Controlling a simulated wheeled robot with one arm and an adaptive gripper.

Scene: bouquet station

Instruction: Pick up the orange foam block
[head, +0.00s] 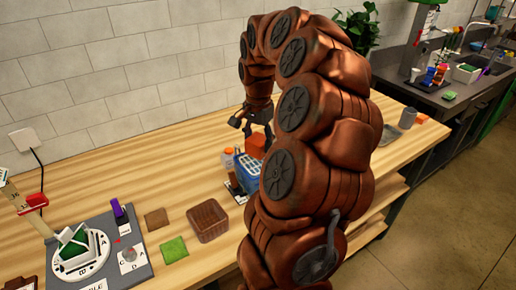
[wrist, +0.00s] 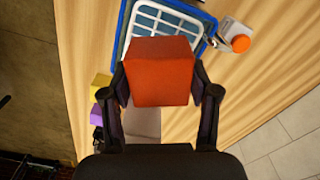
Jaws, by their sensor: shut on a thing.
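The orange foam block (wrist: 160,72) sits between the two fingers of my gripper (wrist: 163,92) in the wrist view, with a finger against each side. My gripper is shut on it. In the head view the block (head: 256,146) shows below my gripper (head: 254,132), close above a blue basket (head: 249,172). In the wrist view the basket (wrist: 126,30) lies beyond the block, which covers part of it. I cannot tell whether the block touches the basket. My arm hides part of the table in the head view.
An orange-capped bottle (head: 229,156) stands beside the basket. A grey cup (head: 407,118) stands at right. The wrist view shows a yellow block (wrist: 101,84) and purple one (wrist: 96,114).

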